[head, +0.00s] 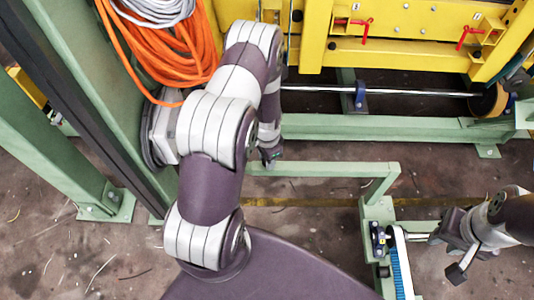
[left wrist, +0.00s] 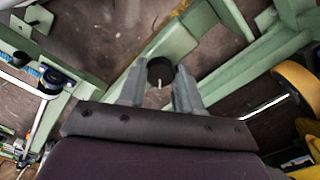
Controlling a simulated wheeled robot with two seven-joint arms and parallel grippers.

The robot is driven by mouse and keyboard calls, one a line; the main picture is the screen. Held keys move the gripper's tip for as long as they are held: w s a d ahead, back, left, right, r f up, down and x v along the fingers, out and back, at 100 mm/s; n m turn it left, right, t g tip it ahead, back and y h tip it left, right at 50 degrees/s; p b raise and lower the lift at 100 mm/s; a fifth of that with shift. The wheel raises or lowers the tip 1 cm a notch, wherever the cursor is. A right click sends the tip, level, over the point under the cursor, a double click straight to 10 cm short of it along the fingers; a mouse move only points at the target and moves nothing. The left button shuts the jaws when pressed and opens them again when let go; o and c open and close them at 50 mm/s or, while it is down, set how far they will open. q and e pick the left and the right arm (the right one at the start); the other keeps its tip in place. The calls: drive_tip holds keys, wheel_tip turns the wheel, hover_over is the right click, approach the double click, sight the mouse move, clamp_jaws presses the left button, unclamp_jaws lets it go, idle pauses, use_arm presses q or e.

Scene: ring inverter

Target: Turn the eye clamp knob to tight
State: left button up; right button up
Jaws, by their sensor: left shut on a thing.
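The eye clamp knob (left wrist: 160,70) is a round black knob with a pale pointer line, seen in the left wrist view. It sits between the two grey fingers of my left gripper (left wrist: 159,90), which is shut on it. The pointer line runs toward the gripper's palm. In the head view my left arm covers most of this area; only a dark part of the left gripper (head: 270,156) shows, and I cannot make out the knob there. My right gripper (head: 445,256) is at the lower right in the head view, its fingers apart and empty.
A green frame (head: 330,169) stands around the work area. A blue belt (head: 397,270) on a green stand lies left of my right gripper. A yellow machine (head: 400,50) with red handles and a steel bar (head: 420,92) fills the back. Orange cable (head: 165,50) hangs at the upper left.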

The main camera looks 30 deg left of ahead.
use_arm(q)
drive_tip(key=m+p, duration=0.2)
drive_tip(key=m, duration=0.2)
drive_tip(key=shift+r, duration=0.15)
drive_tip(key=shift+m+p, duration=0.7)
drive_tip(key=shift+m, duration=1.4)
drive_tip(key=o, duration=1)
drive_tip(key=shift+o, duration=0.2)
wheel_tip(320, 180, up, 12)
drive_tip(key=p, duration=0.3)
drive_tip(key=shift+r, duration=0.2)
